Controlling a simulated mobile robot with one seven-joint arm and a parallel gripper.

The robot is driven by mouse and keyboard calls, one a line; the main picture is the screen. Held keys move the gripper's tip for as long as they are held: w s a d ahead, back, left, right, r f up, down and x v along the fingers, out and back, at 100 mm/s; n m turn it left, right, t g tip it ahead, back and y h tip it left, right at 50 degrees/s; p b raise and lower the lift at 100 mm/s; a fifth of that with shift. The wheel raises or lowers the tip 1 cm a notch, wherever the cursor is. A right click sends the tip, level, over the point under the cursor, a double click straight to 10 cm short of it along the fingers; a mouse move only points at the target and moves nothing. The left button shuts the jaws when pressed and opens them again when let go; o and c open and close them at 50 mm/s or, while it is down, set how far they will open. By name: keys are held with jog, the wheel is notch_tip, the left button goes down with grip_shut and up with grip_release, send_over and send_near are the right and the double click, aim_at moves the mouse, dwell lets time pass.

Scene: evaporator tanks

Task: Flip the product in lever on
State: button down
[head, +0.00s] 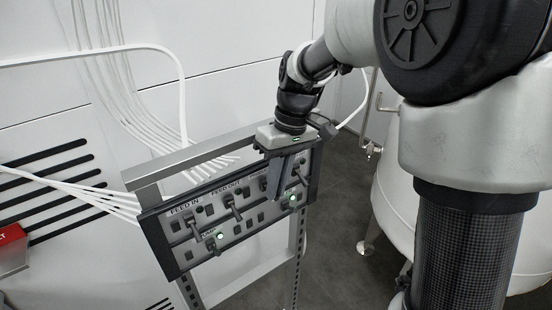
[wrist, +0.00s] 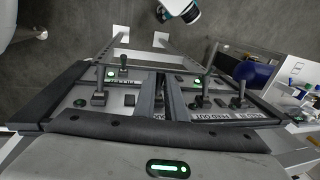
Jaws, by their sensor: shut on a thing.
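A control panel (head: 248,222) with several black levers stands on a metal frame. My gripper (head: 279,190) points down at the panel's upper row, right of the FEED OUT lever (head: 235,208). Its two dark fingers also show in the wrist view (wrist: 160,88), close together over the panel's middle. They are shut on the product in lever, which is mostly hidden between them, so its tilt cannot be told. Its label is largely covered by the fingers. Another upper-row lever (head: 299,173) stands just right of my gripper; it also shows left of the fingers in the wrist view (wrist: 98,90).
The FEED IN lever (head: 193,226) is at the panel's left. Green lights glow at lower left (head: 220,237) and lower right (head: 292,198). White cables (head: 100,195) run behind the panel. A white tank (head: 392,190) stands to the right, with grey floor between.

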dwell(0.3)
jog(key=c, duration=1.8)
grip_release()
jog(key=shift+r, duration=0.1)
notch_tip(320, 180, up, 17)
jog(key=w+d, duration=0.1)
jog(key=d, duration=0.2)
jog(key=shift+w+p, duration=0.4)
